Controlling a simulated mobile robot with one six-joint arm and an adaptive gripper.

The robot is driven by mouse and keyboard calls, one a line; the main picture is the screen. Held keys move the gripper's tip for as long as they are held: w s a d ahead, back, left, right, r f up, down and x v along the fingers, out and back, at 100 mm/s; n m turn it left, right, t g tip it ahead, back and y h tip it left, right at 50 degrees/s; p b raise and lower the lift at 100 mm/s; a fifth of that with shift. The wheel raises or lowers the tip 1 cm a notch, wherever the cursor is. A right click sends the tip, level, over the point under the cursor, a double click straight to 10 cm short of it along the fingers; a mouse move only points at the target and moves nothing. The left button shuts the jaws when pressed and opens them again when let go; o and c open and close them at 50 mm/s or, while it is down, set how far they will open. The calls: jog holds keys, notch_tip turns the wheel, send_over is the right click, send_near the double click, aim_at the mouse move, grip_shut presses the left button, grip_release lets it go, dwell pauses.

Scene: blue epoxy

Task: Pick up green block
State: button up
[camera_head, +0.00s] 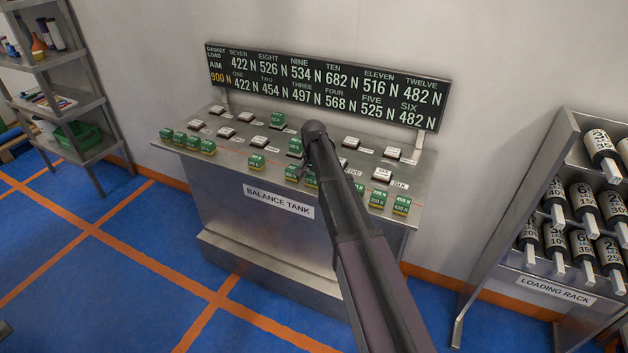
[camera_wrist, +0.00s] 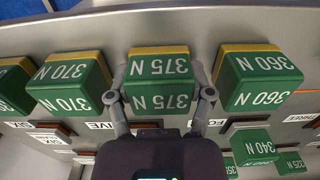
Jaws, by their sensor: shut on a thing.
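A green block marked 375 N (camera_wrist: 158,85), with a yellow edge, is at the centre of the wrist view. My gripper (camera_wrist: 160,95) has one finger on each side of it and is shut on it. It looks level with its neighbours; I cannot tell whether it is clear of the surface. Green blocks marked 370 N (camera_wrist: 70,85) and 360 N (camera_wrist: 258,82) stand on either side, close outside the fingers.
The metal balance tank (camera_head: 225,180) carries several more green blocks (camera_head: 257,160) and white-topped labelled pads. A force display (camera_head: 325,85) stands along its back edge. A loading rack (camera_head: 540,285) of black cylinders is at right, shelves (camera_head: 60,90) at left. Blue floor lies open at left.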

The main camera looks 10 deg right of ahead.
aim_at(313, 174)
jog(key=shift+r, duration=0.2)
notch_tip(313, 174, up, 4)
jog(key=p, duration=0.4)
jog(key=shift+f, duration=0.1)
jog(key=s+p, duration=0.1)
jog(key=s, duration=1.5)
jog(key=shift+a+r, duration=0.2)
jog(key=shift+r, duration=0.2)
jog(key=shift+s, duration=0.15)
